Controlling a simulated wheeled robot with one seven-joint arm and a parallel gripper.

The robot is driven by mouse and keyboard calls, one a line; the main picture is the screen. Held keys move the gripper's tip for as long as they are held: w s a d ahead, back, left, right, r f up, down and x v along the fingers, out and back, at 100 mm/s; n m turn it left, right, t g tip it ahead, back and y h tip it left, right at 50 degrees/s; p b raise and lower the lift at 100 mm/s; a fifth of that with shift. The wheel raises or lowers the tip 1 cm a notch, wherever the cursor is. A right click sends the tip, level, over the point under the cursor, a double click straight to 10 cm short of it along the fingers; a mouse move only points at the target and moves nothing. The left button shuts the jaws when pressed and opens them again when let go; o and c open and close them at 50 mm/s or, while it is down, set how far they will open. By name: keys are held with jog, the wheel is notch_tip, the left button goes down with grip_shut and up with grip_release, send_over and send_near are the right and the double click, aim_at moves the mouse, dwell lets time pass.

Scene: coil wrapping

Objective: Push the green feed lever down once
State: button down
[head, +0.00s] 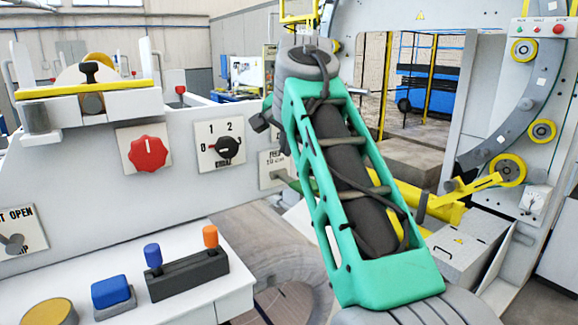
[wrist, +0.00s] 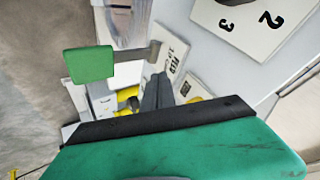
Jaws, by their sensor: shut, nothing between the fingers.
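The green feed lever shows in the wrist view as a flat green paddle (wrist: 89,64) on a grey rod. The rod runs to a white plate with partly readable lettering (wrist: 174,52). In the head view the matching plate (head: 269,168) is on the machine's front panel, and my arm hides most of the lever there. My gripper (wrist: 156,90) shows in the wrist view as dark fingers, shut and empty, below and right of the paddle. A visible gap separates them in the picture, and I see no contact.
The panel also carries a red knob (head: 148,154) and a numbered selector (head: 220,144). A console with a blue button (head: 111,291) and a black block with blue and orange levers (head: 187,272) stands at front left. A ring with yellow rollers (head: 508,170) stands right.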

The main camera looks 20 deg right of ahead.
notch_tip(320, 180, up, 2)
jog(key=shift+w+r, duration=0.1)
jog(key=shift+r, duration=0.15)
dwell(0.6)
